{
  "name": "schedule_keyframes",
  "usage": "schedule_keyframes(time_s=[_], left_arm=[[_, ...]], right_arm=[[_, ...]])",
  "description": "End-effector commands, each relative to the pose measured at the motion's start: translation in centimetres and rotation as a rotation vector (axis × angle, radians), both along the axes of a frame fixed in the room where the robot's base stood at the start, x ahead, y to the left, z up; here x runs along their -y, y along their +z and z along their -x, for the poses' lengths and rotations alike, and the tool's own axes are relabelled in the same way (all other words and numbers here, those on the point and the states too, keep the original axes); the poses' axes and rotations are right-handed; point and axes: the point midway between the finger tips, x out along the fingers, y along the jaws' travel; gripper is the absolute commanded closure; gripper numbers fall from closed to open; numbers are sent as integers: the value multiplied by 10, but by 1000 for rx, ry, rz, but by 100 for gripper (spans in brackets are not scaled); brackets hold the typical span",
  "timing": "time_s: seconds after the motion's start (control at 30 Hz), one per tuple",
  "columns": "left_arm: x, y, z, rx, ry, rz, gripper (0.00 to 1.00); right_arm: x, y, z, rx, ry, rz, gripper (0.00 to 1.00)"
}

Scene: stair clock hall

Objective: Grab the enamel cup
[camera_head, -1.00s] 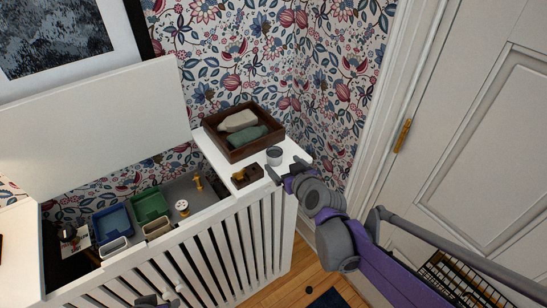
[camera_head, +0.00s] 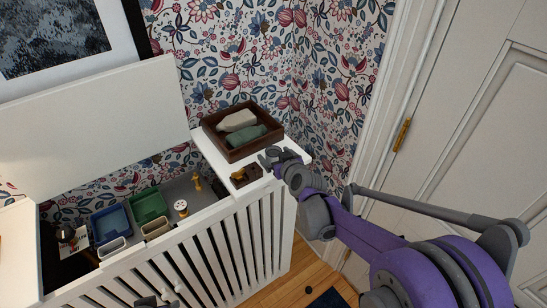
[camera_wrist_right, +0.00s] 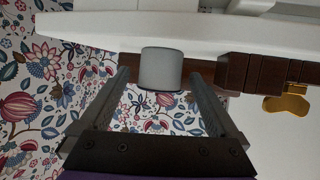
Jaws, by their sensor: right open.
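The enamel cup is a small plain grey cylinder. In the right wrist view the cup (camera_wrist_right: 161,68) stands between the tips of my right gripper (camera_wrist_right: 159,76), with a gap showing on each side. The right gripper is open. In the head view this gripper (camera_head: 268,157) is at the white cabinet top, in front of the tray, and hides most or all of the cup. A grey part at the bottom edge of the head view seems to be my left gripper (camera_head: 156,301); its jaws cannot be made out.
A dark wooden tray (camera_head: 233,153) with a cream and a green item lies behind the gripper. A small brown block with a brass part (camera_head: 245,176) is close on the left. The open chest compartment holds a blue bin (camera_head: 112,223) and a green bin (camera_head: 149,206). Papered walls stand behind.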

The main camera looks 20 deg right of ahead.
Motion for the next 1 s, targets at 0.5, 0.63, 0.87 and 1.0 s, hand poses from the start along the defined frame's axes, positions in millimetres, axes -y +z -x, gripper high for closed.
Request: schedule_keyframes(time_s=[0.5, 0.63, 0.87, 1.0], left_arm=[[0, 0, 0, 0, 0, 0, 50], [0, 0, 0, 0, 0, 0, 50], [0, 1, 0, 1, 0, 0, 50], [0, 6, -2, 4, 0, 0, 50]], right_arm=[[0, 0, 0, 0, 0, 0, 83], [0, 0, 0, 0, 0, 0, 94], [0, 7, 0, 1, -1, 0, 94], [0, 31, 1, 1, -1, 0, 94]])
